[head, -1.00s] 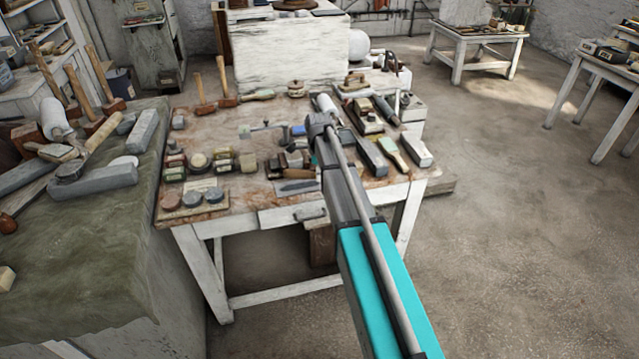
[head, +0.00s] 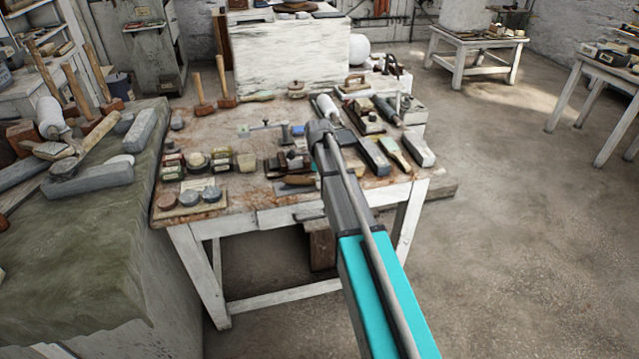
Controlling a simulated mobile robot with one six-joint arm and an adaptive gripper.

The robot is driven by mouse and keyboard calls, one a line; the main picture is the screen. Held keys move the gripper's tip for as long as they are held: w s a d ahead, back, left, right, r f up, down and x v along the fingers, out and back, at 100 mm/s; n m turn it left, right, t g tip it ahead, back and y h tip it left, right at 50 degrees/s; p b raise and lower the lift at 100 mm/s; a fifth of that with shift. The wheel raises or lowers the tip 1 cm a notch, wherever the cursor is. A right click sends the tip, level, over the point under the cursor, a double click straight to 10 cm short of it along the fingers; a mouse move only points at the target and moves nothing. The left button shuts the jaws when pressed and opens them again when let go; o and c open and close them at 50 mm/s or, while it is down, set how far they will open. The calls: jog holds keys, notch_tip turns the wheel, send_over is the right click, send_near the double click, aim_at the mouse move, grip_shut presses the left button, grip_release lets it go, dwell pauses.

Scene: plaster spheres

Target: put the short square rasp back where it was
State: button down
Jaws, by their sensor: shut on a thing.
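My arm reaches forward over the cluttered worktable (head: 235,205), its far end above the right half of the table. The arm's own links cover the spot where my gripper would show, so neither its fingers nor anything between them can be seen. I cannot pick out the short square rasp for sure. A slim brown and dark tool (head: 297,181) lies or hangs near the table's front edge, just left of the arm. It is too small to tell what it is.
Round tins (head: 189,198) and small jars stand at the table's front left. Two mallets (head: 225,82) stand at the back. Grey blocks (head: 418,149) and a brush lie to the right. A cloth-covered bench (head: 95,240) is close on the left. The floor (head: 520,230) is clear on the right.

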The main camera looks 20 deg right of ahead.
jog(key=shift+f, duration=0.15)
jog(key=shift+c, duration=2.2)
grip_release()
jog(key=shift+r, duration=0.25)
notch_tip(320, 180, up, 12)
jog(key=p, duration=1.2)
jog(key=shift+a, duration=0.1)
jog(key=shift+s, duration=0.1)
jog(key=s+a+n, duration=0.3)
jog(key=s+n, duration=0.8)
jog(key=s, duration=0.2)
jog(key=s+a+n, duration=0.2)
jog(key=s+n, duration=0.9)
jog(key=s, duration=0.2)
jog(key=shift+s+a, duration=0.4)
